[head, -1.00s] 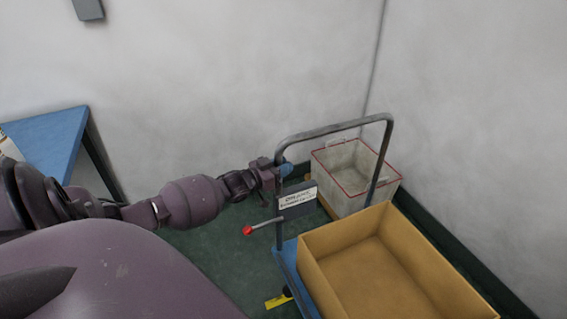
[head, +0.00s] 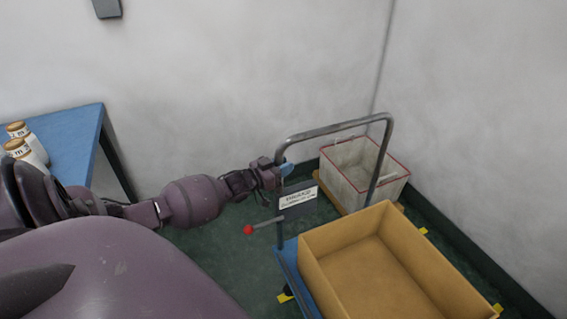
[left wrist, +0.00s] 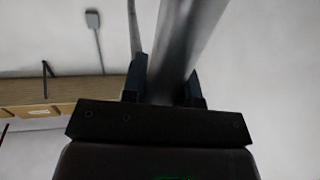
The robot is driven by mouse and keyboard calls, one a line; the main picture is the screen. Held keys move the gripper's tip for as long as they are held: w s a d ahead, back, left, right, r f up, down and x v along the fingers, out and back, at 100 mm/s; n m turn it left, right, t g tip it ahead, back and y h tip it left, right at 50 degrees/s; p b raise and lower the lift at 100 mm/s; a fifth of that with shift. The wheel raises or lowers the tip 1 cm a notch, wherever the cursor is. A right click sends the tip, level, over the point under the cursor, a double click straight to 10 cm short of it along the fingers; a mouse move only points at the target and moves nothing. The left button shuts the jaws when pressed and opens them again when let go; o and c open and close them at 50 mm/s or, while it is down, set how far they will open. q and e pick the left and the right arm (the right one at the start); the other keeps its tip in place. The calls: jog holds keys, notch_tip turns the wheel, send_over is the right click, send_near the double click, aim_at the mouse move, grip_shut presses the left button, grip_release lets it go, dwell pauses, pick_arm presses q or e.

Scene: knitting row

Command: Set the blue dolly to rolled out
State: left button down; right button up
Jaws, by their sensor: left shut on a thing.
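The blue dolly (head: 287,267) stands on the dark green floor with a grey tubular push handle (head: 335,128) and a tan open box (head: 311,268) on its deck. A sign plate (head: 298,199) hangs at the handle, its text too blurred to read fully. A lever with a red knob (head: 249,230) sticks out to the left below it. My left gripper (head: 284,170) is shut on the handle's left upright. In the left wrist view the grey tube (left wrist: 180,60) runs between the two dark fingers (left wrist: 163,92). My right gripper is not in view.
A grey bin with a red rim (head: 352,176) stands in the corner behind the dolly. Yellow floor marks (head: 423,231) show beside the dolly. A blue table (head: 70,140) with white jars (head: 28,147) is at left. Walls close off the back and right.

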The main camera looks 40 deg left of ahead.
pick_arm(q)
jog(key=c, duration=1.2)
grip_release()
jog(key=shift+s+a+f, duration=0.1)
jog(key=shift+s+f, duration=0.1)
jog(key=shift+o, duration=1.3)
jog(key=shift+s+r, duration=0.1)
jog(key=shift+s, duration=0.05)
jog(key=shift+o, duration=0.3)
jog(key=s+a+p, duration=0.1)
jog(key=s+a, duration=0.1)
jog(key=s, duration=0.8)
jog(key=shift+s, duration=0.2)
